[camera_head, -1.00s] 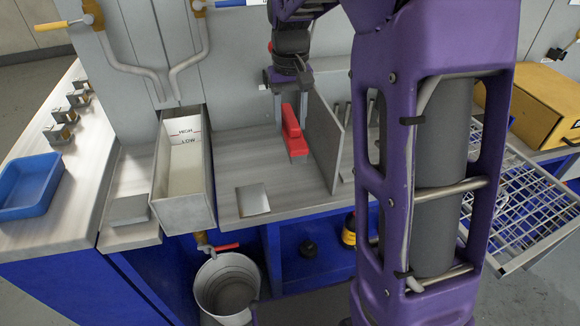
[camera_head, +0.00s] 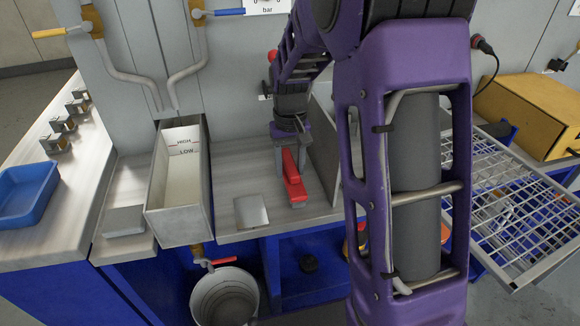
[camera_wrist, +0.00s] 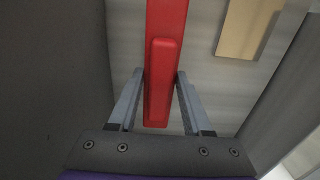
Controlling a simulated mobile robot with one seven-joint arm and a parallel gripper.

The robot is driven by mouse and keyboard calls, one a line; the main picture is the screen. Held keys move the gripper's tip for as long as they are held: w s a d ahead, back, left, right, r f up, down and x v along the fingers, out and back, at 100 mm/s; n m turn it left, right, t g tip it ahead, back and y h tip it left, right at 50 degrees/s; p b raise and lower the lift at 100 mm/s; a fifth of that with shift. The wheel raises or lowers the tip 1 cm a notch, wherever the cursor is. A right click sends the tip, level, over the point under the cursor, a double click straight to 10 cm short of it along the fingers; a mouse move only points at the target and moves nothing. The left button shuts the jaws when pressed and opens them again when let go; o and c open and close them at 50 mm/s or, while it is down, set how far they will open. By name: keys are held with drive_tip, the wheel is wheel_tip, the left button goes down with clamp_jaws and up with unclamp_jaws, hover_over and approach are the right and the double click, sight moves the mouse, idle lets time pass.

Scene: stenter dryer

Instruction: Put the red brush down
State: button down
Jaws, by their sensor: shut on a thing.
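The red brush (camera_head: 292,176) is at the metal worktop, left of an upright grey divider plate. My gripper (camera_head: 288,150) reaches down from above and is shut on the brush. In the wrist view the red brush (camera_wrist: 163,85) lies between the two grey fingers of my gripper (camera_wrist: 161,80). The brush looks low, close to the worktop surface, but I cannot tell whether it touches it. Its underside is hidden.
A pale plate (camera_head: 251,211) lies on the worktop (camera_head: 231,180) left of the brush. A tall open trough (camera_head: 180,210) marked HIGH and LOW stands further left. The divider (camera_head: 325,150) stands close on the right. A bucket (camera_head: 226,300) is below.

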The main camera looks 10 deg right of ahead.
sight(290, 163)
drive_tip(key=shift+f, duration=0.15)
drive_tip(key=shift+c, duration=1.7)
unclamp_jaws()
wheel_tip(290, 163, up, 12)
drive_tip(key=p, duration=0.2)
drive_tip(key=shift+r, duration=0.2)
